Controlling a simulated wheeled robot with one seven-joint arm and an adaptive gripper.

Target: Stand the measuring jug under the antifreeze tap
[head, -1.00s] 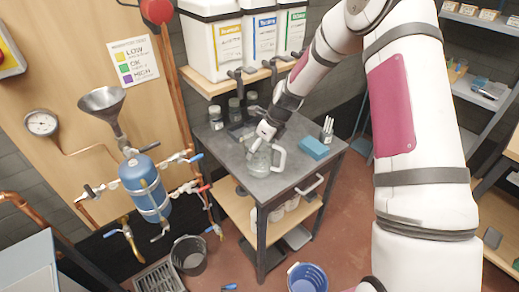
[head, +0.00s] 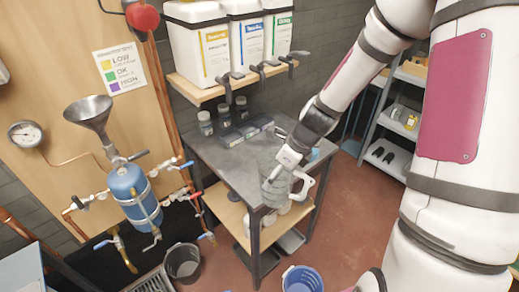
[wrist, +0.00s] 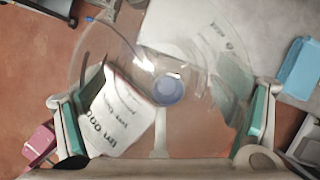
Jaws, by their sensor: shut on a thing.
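The clear measuring jug (head: 272,187) with a white handle (head: 302,188) is in my gripper (head: 279,172) at the front right corner of the bench in the head view. In the wrist view, my gripper (wrist: 165,125) has its fingers on either side of the clear jug (wrist: 130,65), and red floor shows around it. The jug seems clear of the bench top, though its base is hard to see. Three taps, a left one (head: 228,82), a middle one (head: 262,68) and a right one (head: 291,57), project from white containers. Their labels are too blurred to tell which is antifreeze.
The containers stand on a wooden shelf (head: 205,93) above the grey bench (head: 215,157). Small jars (head: 205,123) and a tray (head: 247,131) sit at the bench's back. The bench's left middle is clear. A blue cylinder with pipes (head: 135,195) stands at left; buckets (head: 183,262) are on the floor.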

